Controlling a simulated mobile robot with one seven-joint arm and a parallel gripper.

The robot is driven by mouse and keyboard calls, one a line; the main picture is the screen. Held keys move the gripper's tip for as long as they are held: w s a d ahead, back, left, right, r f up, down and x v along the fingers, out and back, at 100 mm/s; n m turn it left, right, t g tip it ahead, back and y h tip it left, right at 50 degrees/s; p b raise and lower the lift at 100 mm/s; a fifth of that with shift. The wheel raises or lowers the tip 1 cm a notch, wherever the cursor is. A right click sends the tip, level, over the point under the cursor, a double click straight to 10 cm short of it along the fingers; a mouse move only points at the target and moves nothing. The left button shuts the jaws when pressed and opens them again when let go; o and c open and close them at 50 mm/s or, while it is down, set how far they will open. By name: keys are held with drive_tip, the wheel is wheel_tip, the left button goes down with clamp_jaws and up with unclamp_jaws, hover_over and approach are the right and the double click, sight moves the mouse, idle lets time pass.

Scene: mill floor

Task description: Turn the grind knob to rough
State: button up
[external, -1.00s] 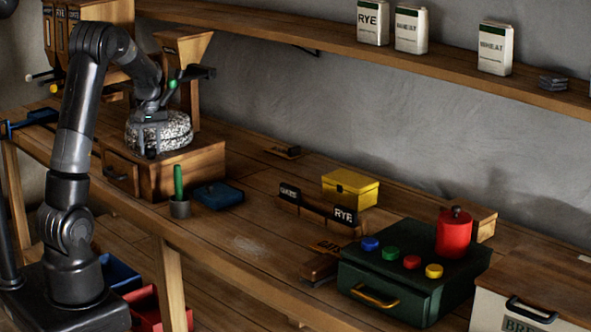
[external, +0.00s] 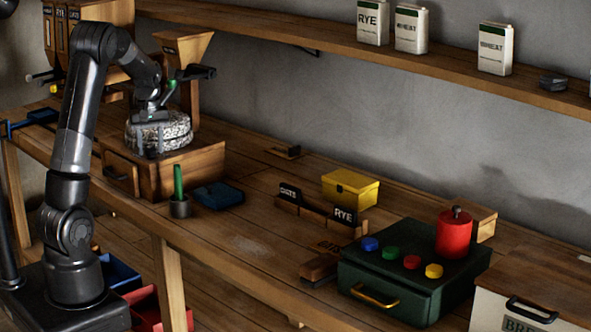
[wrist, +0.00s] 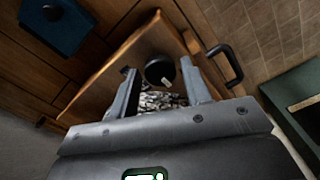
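The mill is a wooden box with a drawer (external: 122,178) and speckled round stones (external: 183,130) on top, at the left of the bench. In the wrist view a round black knob (wrist: 159,69) with a small white mark lies between my two fingers, at the front of the mill. I take it as the grind knob; its setting labels cannot be read. My gripper (external: 149,148) is in front of the stones, and its fingers (wrist: 159,67) stand apart on both sides of the knob. I see no clear contact. The knob is hidden in the external view.
The hopper (external: 184,50) rises behind the stones. A dark drawer handle (wrist: 226,65) shows right of my fingers.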

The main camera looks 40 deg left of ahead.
sight(151, 149)
drive_tip(key=shift+o, duration=0.8)
wheel_tip(151, 149, up, 11)
drive_tip(key=shift+f, duration=0.1)
